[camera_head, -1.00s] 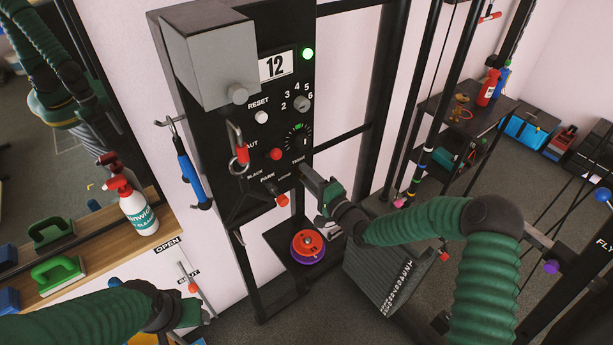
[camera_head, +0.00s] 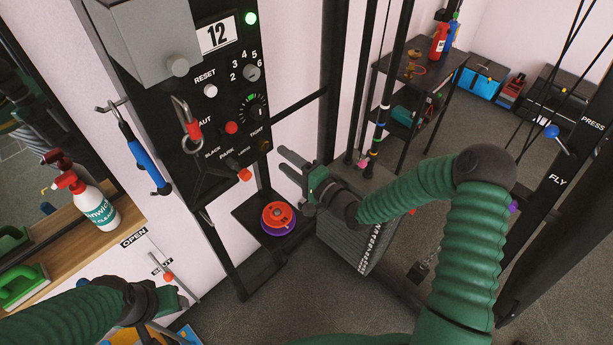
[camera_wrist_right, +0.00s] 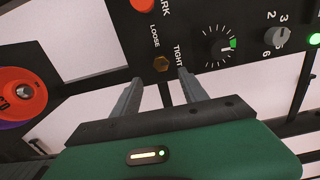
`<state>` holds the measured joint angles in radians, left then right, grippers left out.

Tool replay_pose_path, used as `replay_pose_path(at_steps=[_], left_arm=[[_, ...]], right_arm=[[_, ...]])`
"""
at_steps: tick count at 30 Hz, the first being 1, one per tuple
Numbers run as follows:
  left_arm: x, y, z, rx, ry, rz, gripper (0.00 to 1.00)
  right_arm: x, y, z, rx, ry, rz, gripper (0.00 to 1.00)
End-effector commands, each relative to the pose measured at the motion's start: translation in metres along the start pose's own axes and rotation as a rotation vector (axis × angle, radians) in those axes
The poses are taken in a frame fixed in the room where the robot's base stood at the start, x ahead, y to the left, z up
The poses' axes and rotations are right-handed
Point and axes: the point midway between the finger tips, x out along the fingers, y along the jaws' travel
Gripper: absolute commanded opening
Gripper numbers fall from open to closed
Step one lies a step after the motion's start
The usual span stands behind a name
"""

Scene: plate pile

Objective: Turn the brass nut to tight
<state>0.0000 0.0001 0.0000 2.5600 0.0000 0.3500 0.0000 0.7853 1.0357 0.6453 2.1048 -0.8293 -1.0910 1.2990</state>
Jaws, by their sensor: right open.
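The brass nut (camera_head: 263,144) is on the black panel's lower right, near the TIGHT label. In the right wrist view the nut (camera_wrist_right: 161,64) sits between the LOOSE and TIGHT labels. My right gripper (camera_head: 284,161) is open and empty, below and right of the nut, apart from the panel. In the right wrist view its two fingers (camera_wrist_right: 160,76) point toward the panel, one on each side of the nut's line, with a gap to it. My left gripper (camera_head: 180,303) is low at the left, far from the nut; its jaws are unclear.
The black panel (camera_head: 222,110) carries knobs, a dial and a red knob (camera_head: 244,174) beside the nut. Red and purple discs (camera_head: 278,216) lie on a shelf below. A grey weight stack (camera_head: 345,240) stands behind my right gripper. Dark posts rise nearby.

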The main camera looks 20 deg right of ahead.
Motion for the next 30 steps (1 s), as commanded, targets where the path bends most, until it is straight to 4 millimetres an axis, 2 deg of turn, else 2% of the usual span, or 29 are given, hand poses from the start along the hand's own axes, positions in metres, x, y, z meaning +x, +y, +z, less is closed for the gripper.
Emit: replay_pose_path(at_steps=[3, 6, 9, 12, 26, 28, 30], left_arm=[[0.005, 0.000, 0.001, 0.000, 0.000, 0.000, 0.56], [0.007, 0.000, 0.002, 0.000, 0.000, 0.000, 0.56], [0.008, 0.000, 0.002, 0.000, 0.000, 0.000, 0.56], [0.009, 0.000, 0.002, 0.000, 0.000, 0.000, 0.56], [0.008, 0.000, 0.002, 0.000, 0.000, 0.000, 0.56], [0.008, 0.000, 0.002, 0.000, 0.000, 0.000, 0.56], [0.008, 0.000, 0.002, 0.000, 0.000, 0.000, 0.56]], right_arm=[[-0.036, 0.003, -0.002, 0.002, 0.004, 0.003, 0.51], [-0.061, 0.003, -0.002, 0.002, 0.004, 0.002, 0.51], [-0.079, 0.003, -0.003, 0.002, 0.003, 0.003, 0.51], [-0.088, 0.002, -0.002, 0.002, 0.002, 0.001, 0.51], [-0.091, 0.002, -0.002, 0.002, 0.001, 0.002, 0.51], [-0.090, 0.006, 0.000, -0.022, -0.005, 0.030, 0.51], [-0.088, 0.024, 0.007, -0.118, -0.025, 0.138, 0.51]])
